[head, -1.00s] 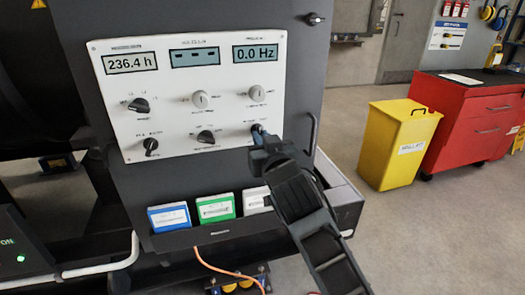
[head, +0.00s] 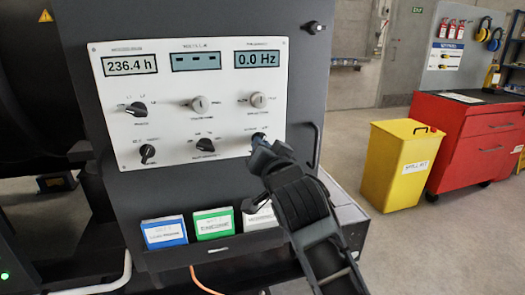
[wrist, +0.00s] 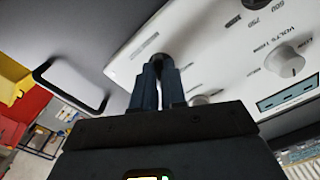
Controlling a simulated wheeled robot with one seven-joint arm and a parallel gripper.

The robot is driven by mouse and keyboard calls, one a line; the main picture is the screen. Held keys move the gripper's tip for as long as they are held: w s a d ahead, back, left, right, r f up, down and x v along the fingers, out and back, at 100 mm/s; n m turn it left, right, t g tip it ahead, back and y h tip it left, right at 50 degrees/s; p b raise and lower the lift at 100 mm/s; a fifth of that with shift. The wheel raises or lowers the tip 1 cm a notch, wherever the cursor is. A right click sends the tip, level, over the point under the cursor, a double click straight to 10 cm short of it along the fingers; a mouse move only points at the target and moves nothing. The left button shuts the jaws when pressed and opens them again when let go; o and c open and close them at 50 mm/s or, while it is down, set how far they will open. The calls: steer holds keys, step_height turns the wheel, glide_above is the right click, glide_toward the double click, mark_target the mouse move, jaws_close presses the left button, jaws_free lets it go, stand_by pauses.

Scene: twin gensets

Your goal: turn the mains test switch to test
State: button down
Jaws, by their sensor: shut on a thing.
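The white control panel (head: 215,120) on the dark cabinet carries several black rotary switches and two grey knobs. My gripper (head: 260,140) is at the panel's lower right corner, shut on the black switch there. In the wrist view my gripper (wrist: 166,68) has its two fingers on either side of this dark switch knob (wrist: 162,59). The fingers hide most of it, so its pointer direction cannot be told. Its label is too small to read, so I cannot confirm it is the mains test switch.
Another black switch (head: 205,145) is just left of my gripper, with a grey knob (head: 259,100) above. A cabinet handle (head: 314,145) stands close to the right. Document holders (head: 213,223) are below. A yellow bin (head: 395,165) and red cabinet (head: 470,145) stand farther right.

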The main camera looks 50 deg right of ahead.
stand_by(0.3)
steer(key=c, duration=1.2)
jaws_free()
steer(key=shift+s+a, duration=0.1)
steer(key=b+v, duration=0.1)
steer(key=v, duration=0.6)
steer(key=shift+s+a, duration=0.15)
steer(key=shift+s, duration=0.1)
